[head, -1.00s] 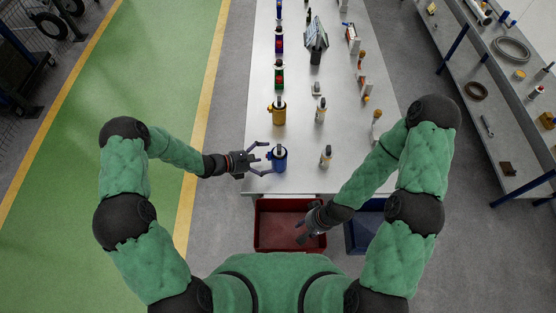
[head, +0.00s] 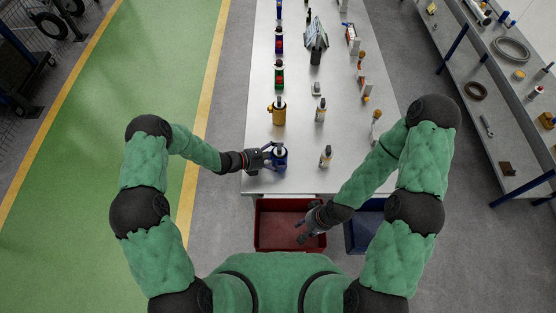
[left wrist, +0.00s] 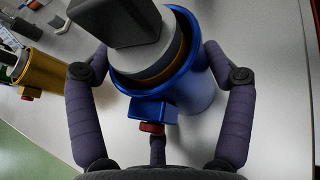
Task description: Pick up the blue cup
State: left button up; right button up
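The blue cup (head: 281,161) stands upright near the front left end of the long table. In the left wrist view the blue cup (left wrist: 197,98) has a small blue block with a red knob on its side. A grey, white and dark object (left wrist: 122,22) with an orange-brown band sits in its mouth. My left gripper (head: 272,156) is at the cup, with its fingers (left wrist: 158,75) on either side. A gap shows at the left finger; contact at the right one is unclear. My right gripper (head: 304,233) is open and empty above the red bin.
A red bin (head: 264,233) and a blue bin (head: 360,238) lie at the table's front.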

pick_arm(q)
jog(key=shift+c, duration=1.2)
